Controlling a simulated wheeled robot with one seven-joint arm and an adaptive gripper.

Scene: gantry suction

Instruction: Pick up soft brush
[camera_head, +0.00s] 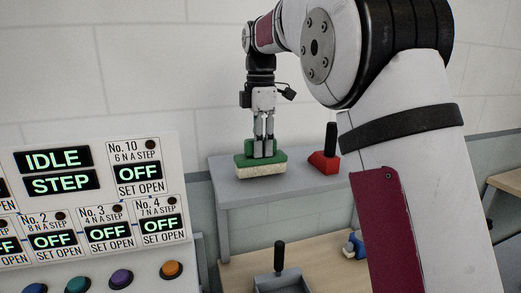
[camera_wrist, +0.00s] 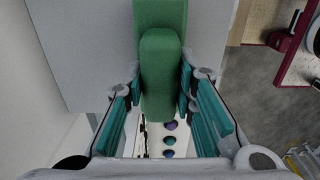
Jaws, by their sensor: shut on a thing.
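The soft brush (camera_head: 262,169) has a green back with a raised green grip and pale bristles underneath. In the head view it is at the left part of the grey raised shelf, bristles down and level. I cannot tell whether the bristles touch the shelf or hang just above it. My gripper (camera_head: 264,146) points straight down from above, with its fingers shut on the grip. In the wrist view the green brush (camera_wrist: 162,70) runs down the middle, between the two teal-padded fingers of my gripper (camera_wrist: 160,90).
A red tool with a black handle (camera_head: 326,155) stands on the grey shelf (camera_head: 285,185), right of the brush. Below, a grey pan with a black handle (camera_head: 280,275) and a blue-and-white item (camera_head: 354,246) lie on a wooden table. A control panel (camera_head: 90,200) stands at the left.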

